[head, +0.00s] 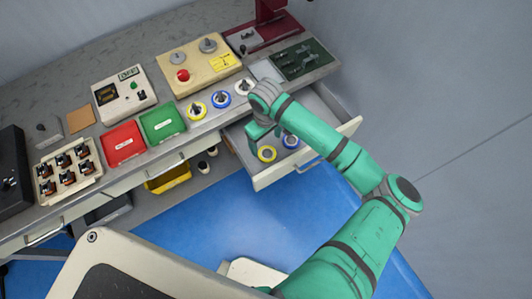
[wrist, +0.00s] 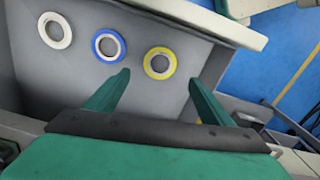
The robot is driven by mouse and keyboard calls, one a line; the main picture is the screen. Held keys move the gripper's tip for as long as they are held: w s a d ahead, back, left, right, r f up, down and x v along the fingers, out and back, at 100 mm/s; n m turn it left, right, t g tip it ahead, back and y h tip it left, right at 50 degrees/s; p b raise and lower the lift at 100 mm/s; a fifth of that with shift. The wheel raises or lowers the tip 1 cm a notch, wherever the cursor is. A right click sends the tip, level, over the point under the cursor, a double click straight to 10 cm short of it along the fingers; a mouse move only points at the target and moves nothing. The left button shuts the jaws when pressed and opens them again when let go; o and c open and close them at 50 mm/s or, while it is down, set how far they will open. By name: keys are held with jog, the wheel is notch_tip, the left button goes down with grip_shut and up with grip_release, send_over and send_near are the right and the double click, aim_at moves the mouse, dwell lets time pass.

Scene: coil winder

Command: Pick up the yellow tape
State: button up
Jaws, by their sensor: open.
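A yellow tape (head: 267,160) lies flat in the open drawer (head: 288,176). In the wrist view the yellow tape (wrist: 147,64) is the rightmost of three rings on the grey drawer floor. My gripper (wrist: 158,82) is open and empty. Its two fingers point toward the drawer, and the yellow tape appears beyond and between the fingertips, apart from them. In the head view my gripper (head: 254,134) is over the drawer's left part, partly hidden by my arm. Another yellow tape (head: 196,116) sits around a peg on the bench front.
In the drawer, a blue tape (wrist: 96,46) and a white tape (wrist: 43,30) lie beside the yellow one. Bench tapes include a blue one (head: 221,105). Red (head: 124,144) and green (head: 162,123) trays stand left. The drawer's front wall (wrist: 200,20) rises near the tapes.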

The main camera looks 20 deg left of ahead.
aim_at(267, 154)
jog(key=shift+d+f, duration=0.1)
jog(key=shift+f, duration=3.55)
jog(key=shift+w, duration=0.1)
jog(key=c, duration=1.1)
jog(key=shift+d, duration=0.1)
